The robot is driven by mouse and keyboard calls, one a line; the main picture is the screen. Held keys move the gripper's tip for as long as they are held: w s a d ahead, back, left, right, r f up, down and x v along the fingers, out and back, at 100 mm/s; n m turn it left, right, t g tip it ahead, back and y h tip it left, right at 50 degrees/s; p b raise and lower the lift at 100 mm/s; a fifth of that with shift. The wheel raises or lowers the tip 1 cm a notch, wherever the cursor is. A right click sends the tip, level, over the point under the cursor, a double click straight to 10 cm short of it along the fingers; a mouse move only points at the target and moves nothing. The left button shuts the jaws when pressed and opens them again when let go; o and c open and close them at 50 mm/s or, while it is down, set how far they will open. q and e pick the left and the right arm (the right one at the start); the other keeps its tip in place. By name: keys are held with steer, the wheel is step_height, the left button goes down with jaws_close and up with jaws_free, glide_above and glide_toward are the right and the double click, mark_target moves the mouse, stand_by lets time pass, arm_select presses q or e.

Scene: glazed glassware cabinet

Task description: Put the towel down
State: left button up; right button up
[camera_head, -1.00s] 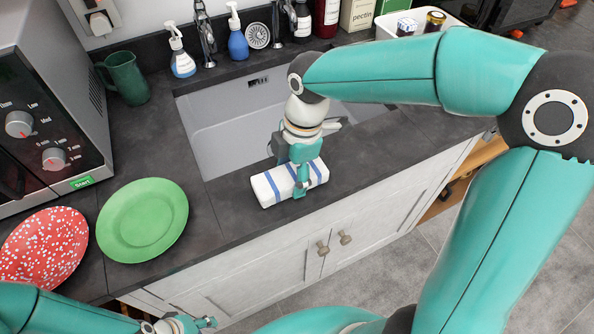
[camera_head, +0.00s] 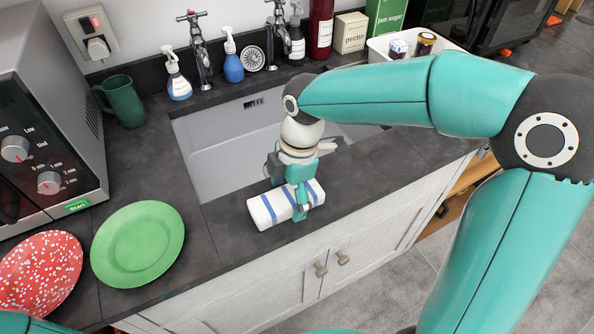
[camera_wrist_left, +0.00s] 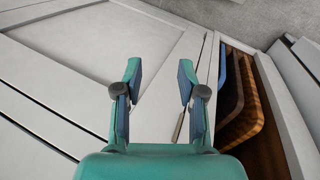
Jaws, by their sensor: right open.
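The folded white towel with blue stripes (camera_head: 258,213) lies on the dark counter at its front edge, just in front of the sink. My right gripper (camera_head: 301,203) points down at the right part of the towel, with a finger in front of its near side. Its jaws are open; the far finger is partly hidden, so I cannot tell whether they touch the towel. My left gripper (camera_wrist_left: 158,92) is open and empty in the left wrist view, in front of the white cabinet doors. It is out of the head view.
The grey sink (camera_head: 215,150) lies behind the towel. A green plate (camera_head: 138,243), a red speckled plate (camera_head: 40,272) and a microwave (camera_head: 45,140) are at left. Soap bottles and taps line the back. Boards (camera_wrist_left: 235,90) stand in an open cabinet section.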

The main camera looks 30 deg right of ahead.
step_height(320, 180, up, 11)
steer(key=d, duration=0.2)
steer(key=shift+r+p, duration=0.2)
steer(key=shift+p, duration=0.2)
steer(key=shift+s, duration=0.1)
